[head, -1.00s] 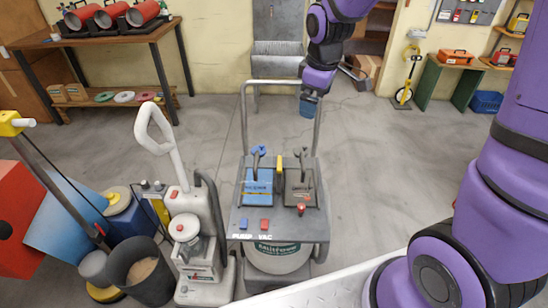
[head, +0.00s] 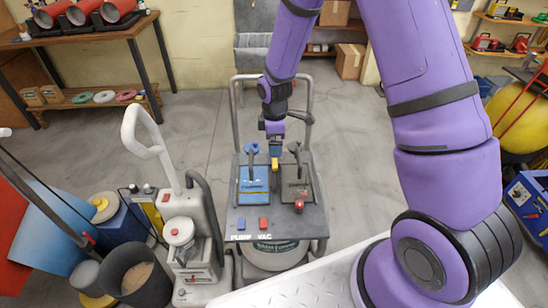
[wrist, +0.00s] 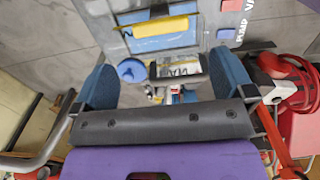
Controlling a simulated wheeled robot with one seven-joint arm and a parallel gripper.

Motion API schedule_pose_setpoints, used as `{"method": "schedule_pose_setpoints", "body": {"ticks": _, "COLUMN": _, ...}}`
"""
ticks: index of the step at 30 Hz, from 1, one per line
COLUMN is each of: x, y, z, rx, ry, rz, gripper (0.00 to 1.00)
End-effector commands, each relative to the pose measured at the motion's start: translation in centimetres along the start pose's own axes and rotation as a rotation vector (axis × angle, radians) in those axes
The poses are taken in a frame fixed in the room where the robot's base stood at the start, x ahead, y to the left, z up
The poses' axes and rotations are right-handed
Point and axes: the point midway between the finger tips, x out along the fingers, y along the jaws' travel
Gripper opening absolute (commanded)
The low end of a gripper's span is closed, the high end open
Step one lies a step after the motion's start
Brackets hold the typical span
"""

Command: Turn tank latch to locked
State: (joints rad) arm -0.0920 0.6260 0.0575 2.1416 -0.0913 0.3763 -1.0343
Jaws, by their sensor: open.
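The tank machine's grey top panel (head: 277,222) holds a blue lid (head: 253,182) on the left and a dark grey lid (head: 297,183) on the right. A yellow latch-like bar (head: 275,162) sits between them at the back; I take it as the tank latch. In the wrist view the yellow bar (wrist: 160,27) lies beyond the fingertips, with a round blue knob (wrist: 131,70) nearer. My gripper (head: 275,136) is open and empty, pointing down near the panel's back edge. Its two blue fingers are wide apart in the wrist view (wrist: 165,82). Contact with the bar cannot be told.
The machine's tubular push handle (head: 312,100) rises behind the panel, close around my gripper. A red knob (head: 299,205) and blue and red switches (head: 264,224) are on the panel. A white-grey floor machine (head: 190,230) and a dark bucket (head: 138,275) stand at left.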

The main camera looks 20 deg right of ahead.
Motion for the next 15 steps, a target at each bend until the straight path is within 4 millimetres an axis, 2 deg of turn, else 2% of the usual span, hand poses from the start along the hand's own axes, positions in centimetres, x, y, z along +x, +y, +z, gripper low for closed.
{"method": "schedule_pose_setpoints", "body": {"ticks": 6, "x": 4.0, "y": -0.1, "z": 0.0, "rx": 0.000, "ry": -0.002, "rz": -0.003, "gripper": 1.00}}
{"method": "schedule_pose_setpoints", "body": {"ticks": 15, "x": 7.3, "y": 0.0, "z": 0.0, "rx": 0.001, "ry": 0.000, "rz": -0.001, "gripper": 1.00}}
